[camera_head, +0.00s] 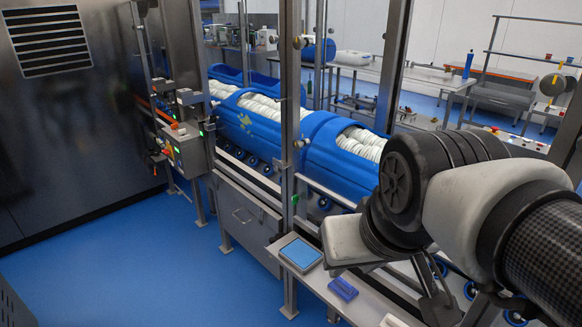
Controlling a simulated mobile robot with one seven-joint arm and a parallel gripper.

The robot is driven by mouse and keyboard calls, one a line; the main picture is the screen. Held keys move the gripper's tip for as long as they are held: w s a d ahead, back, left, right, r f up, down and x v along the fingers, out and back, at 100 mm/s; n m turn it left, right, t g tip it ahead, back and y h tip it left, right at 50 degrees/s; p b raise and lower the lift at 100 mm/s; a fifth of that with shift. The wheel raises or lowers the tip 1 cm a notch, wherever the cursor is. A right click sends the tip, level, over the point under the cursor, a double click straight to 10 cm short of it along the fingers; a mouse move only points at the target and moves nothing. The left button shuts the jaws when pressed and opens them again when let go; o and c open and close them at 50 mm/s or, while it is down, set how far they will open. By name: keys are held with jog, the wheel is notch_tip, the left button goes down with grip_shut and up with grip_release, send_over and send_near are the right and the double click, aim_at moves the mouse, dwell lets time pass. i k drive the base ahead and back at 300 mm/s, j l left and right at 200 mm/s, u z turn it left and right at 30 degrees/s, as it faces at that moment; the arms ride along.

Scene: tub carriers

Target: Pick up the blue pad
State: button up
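A flat light-blue pad (300,253) with a grey border lies on the narrow metal bench (378,302), at the lower middle of the view. A smaller dark-blue block (343,289) lies on the same bench, just right of and nearer than the pad. My arm comes in from the right edge, and its end hangs over the bench to the right of the pad. My gripper (437,296) points down there, apart from the pad. Its fingers are dark and partly hidden by the wrist, so their opening is unclear.
Blue tubs (345,150) with white contents stand on a roller line behind the bench. Upright steel posts (290,110) rise beside the pad. A control box (187,150) stands left. The blue floor (150,265) at front left is clear. A small white item (392,321) lies at the bottom edge.

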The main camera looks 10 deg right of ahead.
aim_at(346, 292)
jog(key=i+j+z, duration=0.2)
jog(key=z, duration=0.2)
jog(key=i+j+z, duration=0.2)
jog(key=z, duration=0.2)
jog(key=i+j+z, duration=0.15)
jog(key=j+z, duration=0.2)
jog(key=i+j+z, duration=0.2)
jog(key=j+z, duration=0.25)
jog(key=i+j+z, duration=0.2)
jog(key=j, duration=0.25)
jog(key=k, duration=0.1)
